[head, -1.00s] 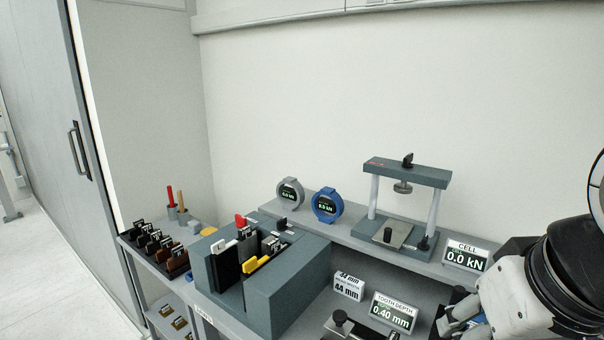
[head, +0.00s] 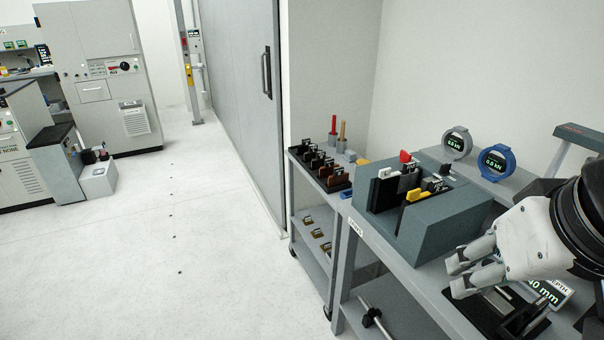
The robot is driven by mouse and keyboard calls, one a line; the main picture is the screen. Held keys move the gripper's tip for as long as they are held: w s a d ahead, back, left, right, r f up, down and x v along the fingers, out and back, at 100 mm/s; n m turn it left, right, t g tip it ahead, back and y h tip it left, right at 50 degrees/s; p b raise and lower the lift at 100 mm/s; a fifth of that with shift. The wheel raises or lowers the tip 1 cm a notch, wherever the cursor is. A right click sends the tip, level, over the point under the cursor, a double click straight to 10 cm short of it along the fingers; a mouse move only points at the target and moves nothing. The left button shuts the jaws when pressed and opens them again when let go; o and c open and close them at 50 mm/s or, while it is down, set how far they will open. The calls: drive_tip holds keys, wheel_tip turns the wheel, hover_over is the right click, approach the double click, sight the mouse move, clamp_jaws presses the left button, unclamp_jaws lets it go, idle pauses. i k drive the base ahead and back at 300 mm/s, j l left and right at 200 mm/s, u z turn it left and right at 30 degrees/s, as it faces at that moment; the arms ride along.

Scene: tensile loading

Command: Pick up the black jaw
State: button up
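Several dark jaw-like pieces stand in a black rack (head: 346,186) on the small cart at the left; the ones at its back look black (head: 304,155), the ones nearer look brown (head: 337,176). A grey holder block (head: 440,222) on the bench also holds a black piece (head: 382,194) with a white tab, beside others with red and yellow tabs. I cannot tell which black piece is the jaw meant. My gripper (head: 455,277) is at the lower right, in front of the block and apart from it. Its fingers are apart with nothing seen between them.
A blue round gauge (head: 496,163) and a grey one (head: 457,144) stand behind the block. A black fixture (head: 490,318) and a display lie under my gripper, partly hidden. The cart (head: 316,252) adjoins the bench. The floor (head: 190,250) at the left is clear.

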sight(537, 307)
drive_tip(key=u, duration=0.1)
drive_tip(key=z, duration=0.95)
drive_tip(key=i+l+u, duration=0.2)
drive_tip(key=l, duration=0.25)
drive_tip(key=k+j+z, duration=0.1)
drive_tip(key=j, duration=0.15)
drive_tip(key=k+j+z, duration=0.15)
drive_tip(key=i+j, duration=0.05)
drive_tip(key=j, duration=0.05)
